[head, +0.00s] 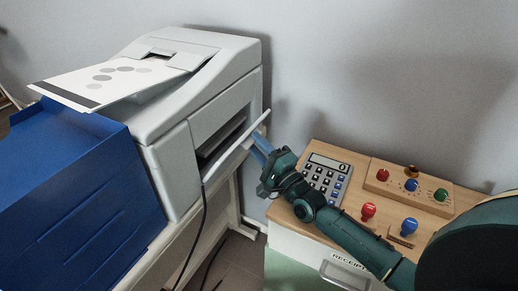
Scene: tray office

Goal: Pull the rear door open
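The light grey printer (182,140) stands at the centre left. Its door, a pale flat panel (236,147) on the side facing my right arm, stands partly open and tilted outward, with a dark opening (215,138) behind it. My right gripper (260,150) comes in from the lower right, with its blue fingers at the outer face of the door, close to its edge. I cannot tell whether they touch the door or how far apart they are. My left gripper is not in view.
A blue tray unit (75,190) stands left of the printer, and a printed sheet (108,80) lies on the printer's tray. Right, a wooden-topped cabinet carries a calculator (326,178) and a knob panel (409,187) under and beside my arm. A dark cable (203,225) hangs below the printer.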

